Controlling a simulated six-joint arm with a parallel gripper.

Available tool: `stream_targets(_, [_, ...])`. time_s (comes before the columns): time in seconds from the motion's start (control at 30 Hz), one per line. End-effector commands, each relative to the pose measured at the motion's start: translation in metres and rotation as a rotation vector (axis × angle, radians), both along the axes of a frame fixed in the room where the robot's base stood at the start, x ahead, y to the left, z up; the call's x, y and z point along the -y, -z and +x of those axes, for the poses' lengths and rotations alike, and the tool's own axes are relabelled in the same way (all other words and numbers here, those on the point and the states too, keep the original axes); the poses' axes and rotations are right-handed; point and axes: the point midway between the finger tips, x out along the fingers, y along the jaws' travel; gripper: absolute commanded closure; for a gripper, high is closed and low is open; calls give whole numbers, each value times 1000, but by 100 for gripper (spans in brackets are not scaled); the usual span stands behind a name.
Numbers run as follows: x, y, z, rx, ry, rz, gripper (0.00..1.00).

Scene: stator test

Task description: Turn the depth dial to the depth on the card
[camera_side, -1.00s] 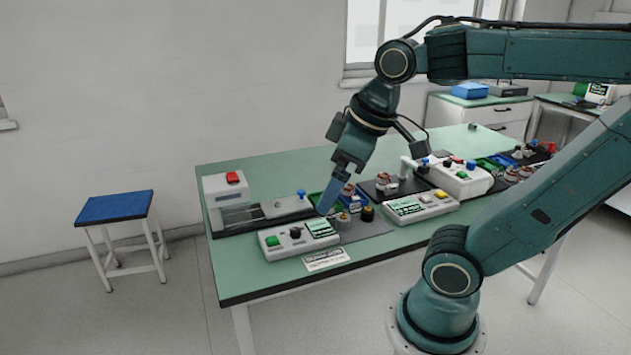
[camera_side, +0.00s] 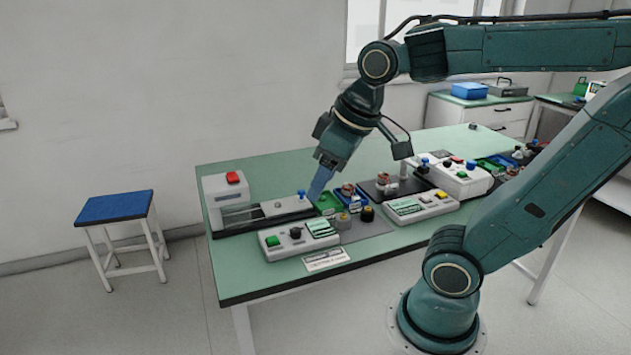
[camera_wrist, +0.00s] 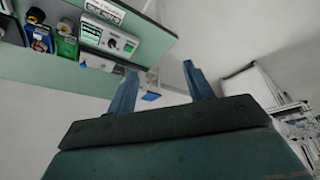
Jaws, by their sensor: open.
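A white control box (camera_side: 291,241) stands at the table's front left with a black dial (camera_side: 295,232), a green button (camera_side: 272,241) and a lit display (camera_side: 321,229). The dial also shows in the wrist view (camera_wrist: 112,43). The printed card (camera_side: 327,260) lies flat on the table in front of the box; its text is too small to read. My gripper (camera_side: 313,199) is open and empty, fingers pointing down, above and behind the box, apart from the dial. In the wrist view my two fingers (camera_wrist: 160,68) stand apart with nothing held between them.
A white press with a red button (camera_side: 232,179) stands at the left. Green (camera_side: 328,203) and blue bins and small round parts sit right of my gripper. A second control box (camera_side: 420,207) is further right.

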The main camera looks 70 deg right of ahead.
Motion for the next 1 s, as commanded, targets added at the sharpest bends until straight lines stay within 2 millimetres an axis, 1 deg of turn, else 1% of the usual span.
stream_targets(0.03, [6,1,10,-22,0,-6,48])
stream_targets(0.27, [31,6,48,-101,-23,-29,48])
stream_targets(0.47, [58,19,80,-167,-46,-36,48])
stream_targets(0.6, [80,32,100,-214,-64,-36,48])
stream_targets(0.77, [107,51,121,-265,-84,-29,48])
stream_targets(1.0, [152,88,145,-337,-118,-7,48])
